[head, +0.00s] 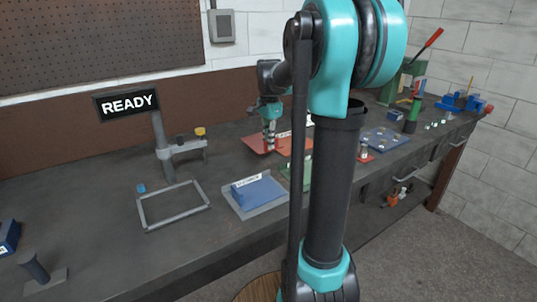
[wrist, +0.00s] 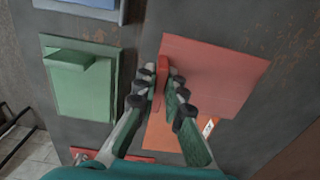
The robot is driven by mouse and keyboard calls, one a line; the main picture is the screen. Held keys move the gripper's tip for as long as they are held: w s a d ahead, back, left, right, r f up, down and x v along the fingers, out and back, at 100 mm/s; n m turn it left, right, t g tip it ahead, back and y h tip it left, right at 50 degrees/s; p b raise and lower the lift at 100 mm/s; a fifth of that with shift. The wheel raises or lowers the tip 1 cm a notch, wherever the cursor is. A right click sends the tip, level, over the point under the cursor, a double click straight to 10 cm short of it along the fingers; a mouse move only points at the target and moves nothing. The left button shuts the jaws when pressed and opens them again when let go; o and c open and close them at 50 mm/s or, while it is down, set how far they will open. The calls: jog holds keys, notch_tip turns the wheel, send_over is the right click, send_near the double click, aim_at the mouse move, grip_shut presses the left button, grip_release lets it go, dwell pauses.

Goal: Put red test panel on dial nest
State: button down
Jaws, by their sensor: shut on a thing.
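My gripper (wrist: 162,92) is shut on a narrow red piece (wrist: 162,73), seen edge-on, which I take to be the red test panel. The piece is at the left edge of a flat red plate (wrist: 218,78); I cannot tell whether it touches or is joined to the plate. In the head view my gripper (head: 269,133) points down over the red plate (head: 258,145) at the back of the bench. No thing is clearly readable as the dial nest; a stand with a side arm and yellow knob (head: 200,131) is on the left.
A green plate with a raised block (wrist: 84,85) lies left of my gripper, and an orange plate (wrist: 160,135) lies below. A labelled blue wedge (head: 258,192), an empty grey frame (head: 174,224) and a READY sign (head: 127,105) are on the bench.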

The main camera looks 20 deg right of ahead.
jog(key=shift+f, duration=2.6)
jog(key=shift+f, duration=0.1)
jog(key=c, duration=1.6)
grip_release()
